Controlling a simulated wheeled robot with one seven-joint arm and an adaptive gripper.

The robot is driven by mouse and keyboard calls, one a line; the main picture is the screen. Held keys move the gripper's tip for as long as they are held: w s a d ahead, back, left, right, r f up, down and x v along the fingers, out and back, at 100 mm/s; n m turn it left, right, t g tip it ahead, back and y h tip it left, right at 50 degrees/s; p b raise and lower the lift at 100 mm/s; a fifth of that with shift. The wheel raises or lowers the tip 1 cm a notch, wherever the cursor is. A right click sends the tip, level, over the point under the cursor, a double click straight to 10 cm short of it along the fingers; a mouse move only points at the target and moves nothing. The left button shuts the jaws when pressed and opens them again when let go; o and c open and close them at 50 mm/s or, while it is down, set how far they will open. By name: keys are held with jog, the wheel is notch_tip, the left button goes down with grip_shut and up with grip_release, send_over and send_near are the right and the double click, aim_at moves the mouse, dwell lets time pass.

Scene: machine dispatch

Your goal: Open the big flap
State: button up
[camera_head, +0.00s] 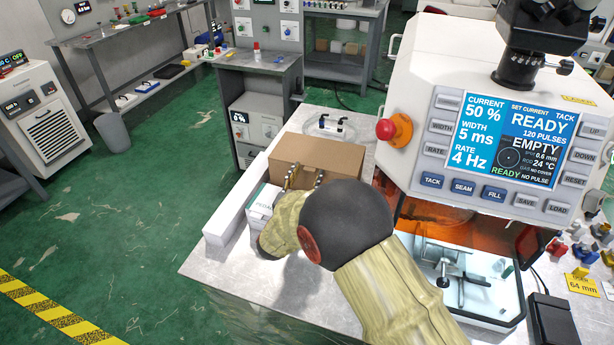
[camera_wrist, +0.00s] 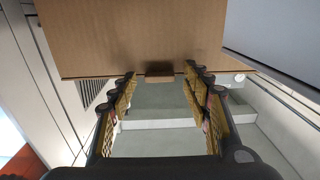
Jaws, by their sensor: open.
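A brown cardboard box (camera_head: 322,151) stands on the metal bench in the head view. In the wrist view its brown panel (camera_wrist: 140,35) fills the top, with a small tab (camera_wrist: 159,79) at the panel's lower edge. I cannot tell for certain which panel is the big flap. My gripper (camera_head: 306,174) is at the near side of the box. In the wrist view my gripper (camera_wrist: 160,73) is open, with its two fingertips on either side of the tab and nothing held. Whether the fingertips touch the cardboard is unclear. My arm hides part of the box's near side.
A white box (camera_head: 262,204) with printed lettering stands left of my gripper. A welding machine (camera_head: 495,140) with a screen and red knob rises at the right, above its lit chamber. Some bare bench (camera_head: 235,270) shows in front.

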jog(key=shift+c, duration=0.4)
jog(key=c, duration=1.1)
grip_shut()
